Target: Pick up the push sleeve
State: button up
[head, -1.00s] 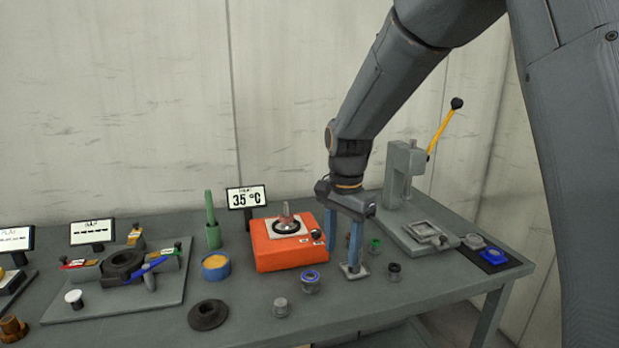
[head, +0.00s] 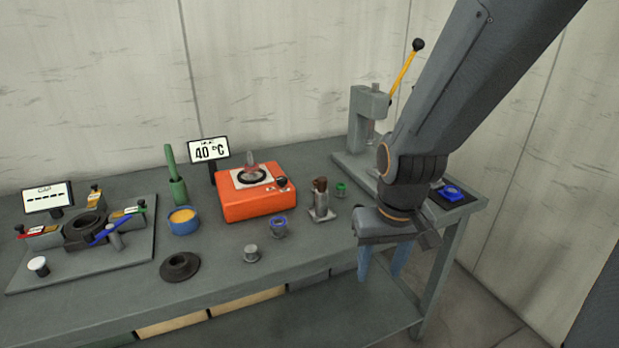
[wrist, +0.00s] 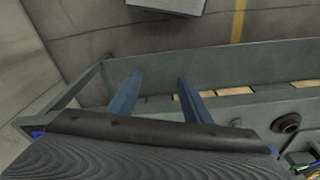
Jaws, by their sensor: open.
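I cannot tell for certain which part is the push sleeve. A grey upright post with a brown top (head: 320,200) stands on a small square base right of the orange heater. A short grey cylinder (head: 251,254) stands near the bench's front edge. A blue-rimmed ring (head: 278,228) and a green-rimmed ring (head: 341,189) stand close by. My gripper (head: 383,270) points down at the bench's front right edge, right of these parts. Its blue fingers are apart and empty, also in the wrist view (wrist: 158,95).
The orange heater (head: 240,204) and a 40 °C display (head: 208,150) stand behind. A press with a yellow lever (head: 370,105) is at the back right. A black flanged ring (head: 180,267), blue cup (head: 184,227) and fixture plate (head: 125,250) lie left. A lower shelf (head: 300,310) runs beneath.

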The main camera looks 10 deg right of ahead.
aim_at(321, 192)
jog(key=k, duration=0.5)
jog(key=z, duration=1.4)
jog(key=i, duration=1.15)
jog(key=u, duration=2.25)
jog(key=i, duration=0.5)
jog(key=u, duration=0.05)
